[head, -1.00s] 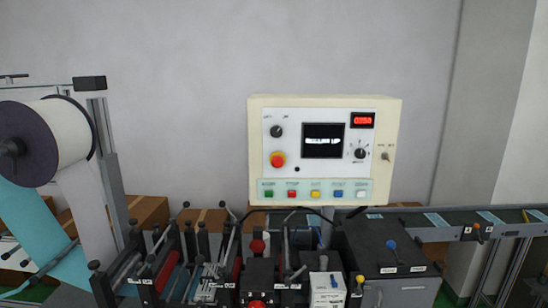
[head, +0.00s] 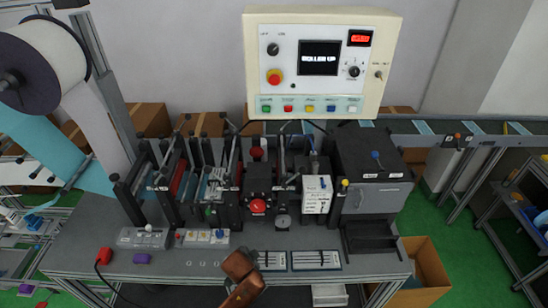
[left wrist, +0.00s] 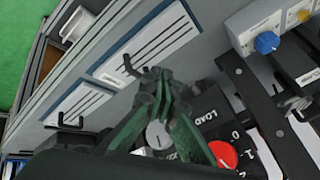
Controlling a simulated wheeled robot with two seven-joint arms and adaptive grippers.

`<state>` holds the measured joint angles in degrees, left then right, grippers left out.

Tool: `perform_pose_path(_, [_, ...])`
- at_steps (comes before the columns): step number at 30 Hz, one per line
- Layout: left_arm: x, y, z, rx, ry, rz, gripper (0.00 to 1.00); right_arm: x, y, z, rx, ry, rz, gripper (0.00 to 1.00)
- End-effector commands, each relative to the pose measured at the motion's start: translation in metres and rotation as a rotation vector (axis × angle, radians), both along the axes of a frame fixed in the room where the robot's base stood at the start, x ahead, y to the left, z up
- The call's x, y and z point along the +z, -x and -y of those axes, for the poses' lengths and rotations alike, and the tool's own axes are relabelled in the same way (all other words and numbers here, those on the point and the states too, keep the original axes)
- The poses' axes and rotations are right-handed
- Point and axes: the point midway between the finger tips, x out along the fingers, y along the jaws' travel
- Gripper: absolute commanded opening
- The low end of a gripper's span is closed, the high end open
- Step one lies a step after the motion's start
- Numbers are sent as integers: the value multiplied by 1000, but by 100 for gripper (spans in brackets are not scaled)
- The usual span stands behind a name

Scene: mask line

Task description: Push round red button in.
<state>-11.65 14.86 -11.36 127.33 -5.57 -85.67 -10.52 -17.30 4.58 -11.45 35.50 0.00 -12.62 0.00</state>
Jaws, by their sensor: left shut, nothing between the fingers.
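My left gripper (left wrist: 155,75) has dark green fingers, which are shut and empty. In that view the fingertips are up and left of the button, apart from it. My right gripper is not in view.
Black rollers and levers stand left of the black unit, and a dark grey cabinet (head: 372,165) stands right. White cards (head: 315,260) lie near the table's front edge. A blue knob (left wrist: 266,42) shows at upper right in the left wrist view.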

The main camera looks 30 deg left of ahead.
Motion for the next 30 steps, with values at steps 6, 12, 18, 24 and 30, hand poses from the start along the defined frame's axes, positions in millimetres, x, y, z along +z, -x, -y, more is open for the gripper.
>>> perform_pose_path(6, [108, -84, -3, -152, -209, 130, 0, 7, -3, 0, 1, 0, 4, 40])
perform_pose_path(12, [274, -157, -4, -271, -520, 293, 0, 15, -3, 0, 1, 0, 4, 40])
perform_pose_path(18, [445, -181, -1, -293, -826, 430, 0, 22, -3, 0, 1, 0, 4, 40])
perform_pose_path(24, [550, -171, 2, -257, -1006, 500, 0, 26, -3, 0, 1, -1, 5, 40])
perform_pose_path(30, [578, -165, 2, -242, -1056, 516, 0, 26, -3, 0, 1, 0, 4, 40])
